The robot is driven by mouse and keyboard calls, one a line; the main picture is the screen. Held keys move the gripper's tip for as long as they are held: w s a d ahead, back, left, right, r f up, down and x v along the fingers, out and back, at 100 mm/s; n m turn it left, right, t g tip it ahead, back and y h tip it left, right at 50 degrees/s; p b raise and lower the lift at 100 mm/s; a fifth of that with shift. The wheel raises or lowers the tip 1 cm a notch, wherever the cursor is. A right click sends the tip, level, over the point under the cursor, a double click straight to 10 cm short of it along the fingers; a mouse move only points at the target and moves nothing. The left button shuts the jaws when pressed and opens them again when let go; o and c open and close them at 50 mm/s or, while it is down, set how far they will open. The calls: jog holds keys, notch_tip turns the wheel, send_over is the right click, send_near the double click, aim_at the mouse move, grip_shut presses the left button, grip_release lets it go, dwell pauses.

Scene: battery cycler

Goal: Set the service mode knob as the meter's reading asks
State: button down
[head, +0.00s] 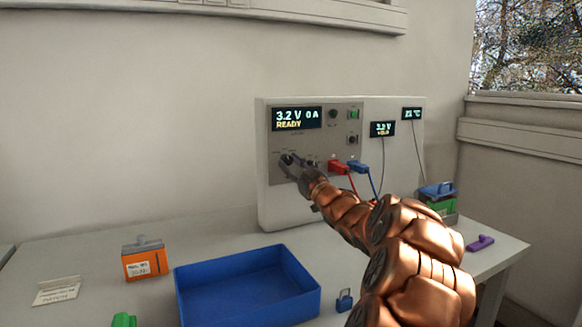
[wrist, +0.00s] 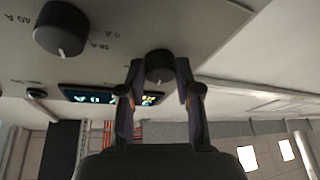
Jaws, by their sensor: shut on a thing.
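The cycler panel (head: 300,147) stands on the bench against the wall in the head view. Its main display (head: 297,119) reads 3.2 V, 0 A, READY. A small meter display (head: 382,129) to the right shows about 3.2 V, with a second line too small to read. My gripper (head: 293,161) is at the panel's lower left, at a black knob (head: 286,158). In the wrist view, my gripper (wrist: 160,75) is shut on this black knob (wrist: 159,66), one finger on each side.
Another knob (wrist: 62,28), with amp labels, sits beside the held one. Red (head: 339,167) and blue (head: 358,167) plugs with cables are close to my wrist. A blue tray (head: 247,286), an orange battery (head: 145,262) and a purple piece (head: 480,243) lie on the bench.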

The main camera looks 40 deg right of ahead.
jog(key=n+y, duration=0.1)
jog(key=n, duration=0.2)
jog(key=n+g+y, duration=0.1)
jog(key=n+y, duration=0.1)
jog(key=n, duration=0.2)
jog(key=shift+d+r, duration=0.15)
jog(key=shift+n, duration=0.4)
jog(key=c, duration=0.8)
grip_release()
jog(key=shift+s, duration=0.1)
jog(key=v, duration=1.2)
jog(key=shift+d+r, duration=0.1)
jog(key=shift+r, duration=0.1)
